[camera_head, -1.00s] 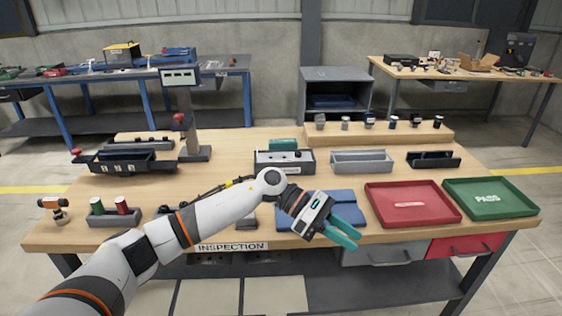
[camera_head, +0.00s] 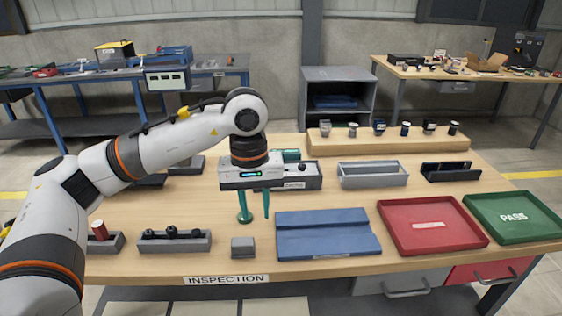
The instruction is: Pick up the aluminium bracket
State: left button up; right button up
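I cannot clearly make out an aluminium bracket. A small grey block (camera_head: 243,247) stands near the table's front edge, but I cannot tell whether it is the bracket. My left gripper (camera_head: 256,215) hangs over the middle of the table with its teal fingers pointing down. The fingers are apart, with nothing visible between them, behind the grey block. The gripper body covers part of a grey bin (camera_head: 312,182) labelled on its front, so its contents are partly hidden. My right gripper is not in view.
A blue mat (camera_head: 328,222) lies right of the gripper, then a red tray (camera_head: 432,226) and a green PASS tray (camera_head: 512,217). A light grey bin (camera_head: 372,180) and a dark bin (camera_head: 450,176) stand behind. A holder with black pegs (camera_head: 175,246) is at front left.

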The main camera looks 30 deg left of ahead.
aim_at(311, 167)
jog(key=i+j, duration=0.9)
